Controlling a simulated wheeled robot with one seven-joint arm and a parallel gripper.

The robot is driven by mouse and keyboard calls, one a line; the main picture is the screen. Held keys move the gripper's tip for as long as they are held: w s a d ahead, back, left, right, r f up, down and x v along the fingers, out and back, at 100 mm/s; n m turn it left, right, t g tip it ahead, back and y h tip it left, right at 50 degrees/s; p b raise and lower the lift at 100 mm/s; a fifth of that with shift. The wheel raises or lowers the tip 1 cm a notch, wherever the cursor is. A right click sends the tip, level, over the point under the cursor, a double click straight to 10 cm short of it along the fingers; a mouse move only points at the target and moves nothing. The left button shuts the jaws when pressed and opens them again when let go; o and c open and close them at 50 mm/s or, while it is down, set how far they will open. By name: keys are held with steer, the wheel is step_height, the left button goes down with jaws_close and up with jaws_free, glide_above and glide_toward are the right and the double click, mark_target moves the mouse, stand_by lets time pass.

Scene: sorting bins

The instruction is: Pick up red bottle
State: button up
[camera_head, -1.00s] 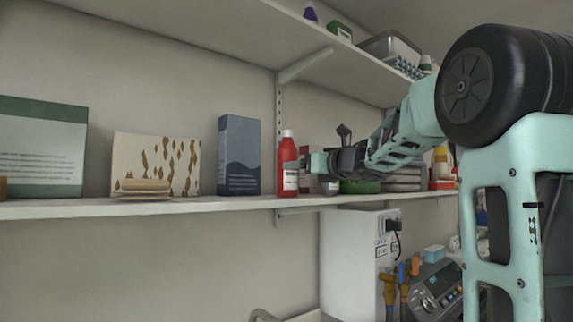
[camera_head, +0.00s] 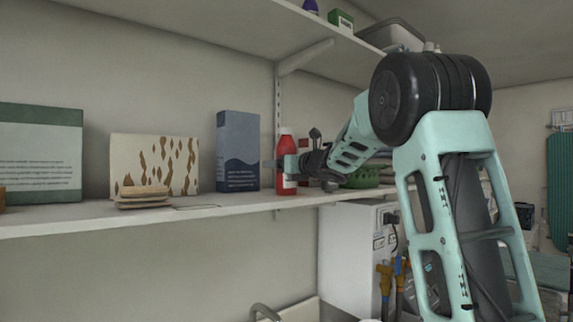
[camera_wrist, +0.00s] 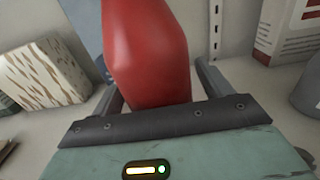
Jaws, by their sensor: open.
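The red bottle (camera_head: 285,158) stands upright on the shelf, with a white label low on its front, right of a dark blue box. My gripper (camera_head: 283,167) reaches in from the right at the bottle's lower half and covers part of it. In the wrist view the red bottle (camera_wrist: 147,50) fills the space between the two fingers of my gripper (camera_wrist: 160,85), one on each side. The fingers are open; I cannot tell whether either touches the bottle. The bottle's cap is outside the wrist view.
The dark blue box (camera_head: 238,150) stands close on the bottle's left. A red and white box (camera_head: 304,150) is just behind on the right, with a green basket (camera_head: 368,177) beyond. A patterned box (camera_head: 155,163) stands farther left. The shelf front edge (camera_head: 100,224) lies below.

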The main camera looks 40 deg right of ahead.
steer(key=c, duration=1.5)
steer(key=shift+r, duration=0.15)
